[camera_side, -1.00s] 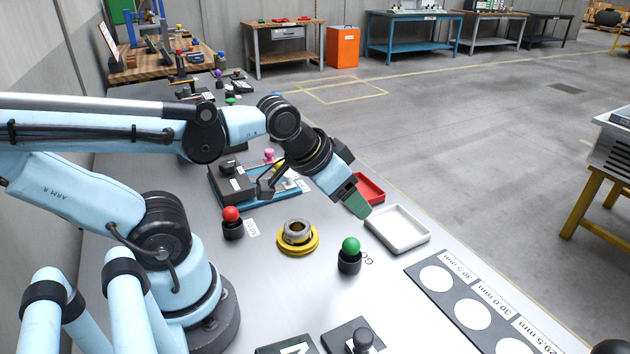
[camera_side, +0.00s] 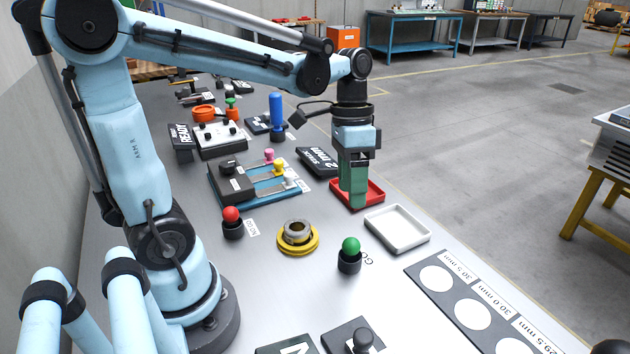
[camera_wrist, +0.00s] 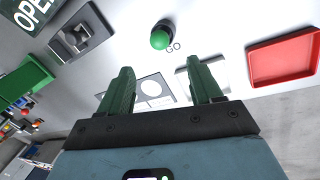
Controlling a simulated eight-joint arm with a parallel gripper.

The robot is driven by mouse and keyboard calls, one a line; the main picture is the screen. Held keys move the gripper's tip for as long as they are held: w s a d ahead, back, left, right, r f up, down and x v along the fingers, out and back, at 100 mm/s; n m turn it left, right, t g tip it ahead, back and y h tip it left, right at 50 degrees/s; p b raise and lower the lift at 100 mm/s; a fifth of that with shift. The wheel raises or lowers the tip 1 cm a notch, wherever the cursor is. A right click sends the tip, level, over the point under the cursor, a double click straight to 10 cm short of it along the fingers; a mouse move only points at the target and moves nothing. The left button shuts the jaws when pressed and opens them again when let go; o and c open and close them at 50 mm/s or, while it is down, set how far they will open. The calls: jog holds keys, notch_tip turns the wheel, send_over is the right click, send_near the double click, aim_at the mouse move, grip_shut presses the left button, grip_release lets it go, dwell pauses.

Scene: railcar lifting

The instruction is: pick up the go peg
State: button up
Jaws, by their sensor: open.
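The go peg (camera_side: 351,248) has a green ball top. It stands upright in a dark round holder beside the GO label, left of the white tray in the side view. In the wrist view its green ball (camera_wrist: 162,38) shows near the top centre, beyond the fingertips. My gripper (camera_side: 353,198) points straight down in the side view and overlaps the red tray (camera_side: 371,201) in the picture. It is apart from the go peg, farther back. In the wrist view my gripper (camera_wrist: 158,80) has its two green fingers spread, with nothing held between them.
A red-topped peg (camera_side: 231,215) stands at the left of a yellow-based ring (camera_side: 298,238). The white tray (camera_side: 427,239) lies right of the go peg. A gauge plate with several white circles (camera_side: 411,265) lies at the right front. A slider panel (camera_side: 236,192) sits behind.

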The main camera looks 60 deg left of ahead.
aim_at(351, 239)
jog(key=shift+x, duration=5.35)
jog(key=shift+d, duration=0.15)
jog(key=shift+c, duration=0.3)
jog(key=c, duration=1)
jog(key=shift+c, duration=0.3)
jog(key=shift+r, duration=0.2)
